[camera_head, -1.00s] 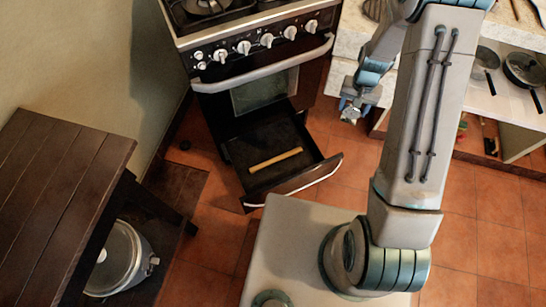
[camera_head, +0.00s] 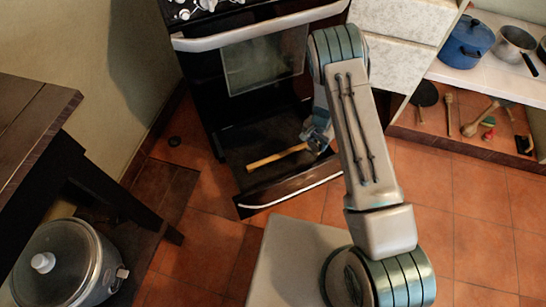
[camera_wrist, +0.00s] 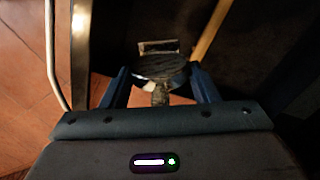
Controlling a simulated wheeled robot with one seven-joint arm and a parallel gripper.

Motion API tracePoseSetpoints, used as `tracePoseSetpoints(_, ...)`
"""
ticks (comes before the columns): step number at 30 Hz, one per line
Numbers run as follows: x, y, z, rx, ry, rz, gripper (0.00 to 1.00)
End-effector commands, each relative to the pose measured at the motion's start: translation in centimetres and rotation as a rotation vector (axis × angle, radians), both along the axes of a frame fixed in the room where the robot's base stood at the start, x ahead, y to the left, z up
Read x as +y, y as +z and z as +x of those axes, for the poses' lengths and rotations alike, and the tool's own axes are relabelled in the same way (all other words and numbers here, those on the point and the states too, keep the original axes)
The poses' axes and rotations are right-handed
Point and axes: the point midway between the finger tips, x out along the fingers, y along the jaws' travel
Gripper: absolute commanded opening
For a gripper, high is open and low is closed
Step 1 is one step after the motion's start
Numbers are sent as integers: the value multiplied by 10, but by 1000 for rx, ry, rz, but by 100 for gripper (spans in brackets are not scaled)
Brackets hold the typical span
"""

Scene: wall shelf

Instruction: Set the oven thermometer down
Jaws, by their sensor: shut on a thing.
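The oven thermometer (camera_wrist: 158,66) is a round, dark-faced disc with a small metal plate at its far edge, seen in the wrist view. My gripper (camera_wrist: 160,84) is shut on it, with one blue finger on each side. In the head view my gripper (camera_head: 318,138) is over the right part of the open drawer (camera_head: 235,155) below the oven (camera_head: 264,65). The thermometer cannot be made out there. Whether it touches the drawer floor I cannot tell.
A wooden stick (camera_head: 277,157) lies in the drawer, just left of my gripper, and also shows in the wrist view (camera_wrist: 211,30). The drawer front (camera_head: 290,188) borders the near side. A dark wooden table (camera_head: 30,125) and a lidded pot (camera_head: 62,264) stand at left.

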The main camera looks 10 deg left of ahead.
Motion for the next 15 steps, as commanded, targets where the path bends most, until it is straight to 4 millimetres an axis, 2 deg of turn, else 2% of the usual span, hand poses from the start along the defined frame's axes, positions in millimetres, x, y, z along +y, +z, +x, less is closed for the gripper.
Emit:
tracePoseSetpoints(1, 3, -21, -1, 0, -7, -1, 32)
tracePoseSetpoints(3, 6, -33, -1, -1, -18, 0, 32)
tracePoseSetpoints(11, 10, -60, -2, 0, -33, -1, 32)
tracePoseSetpoints(15, 9, -86, -2, 1, -35, 0, 32)
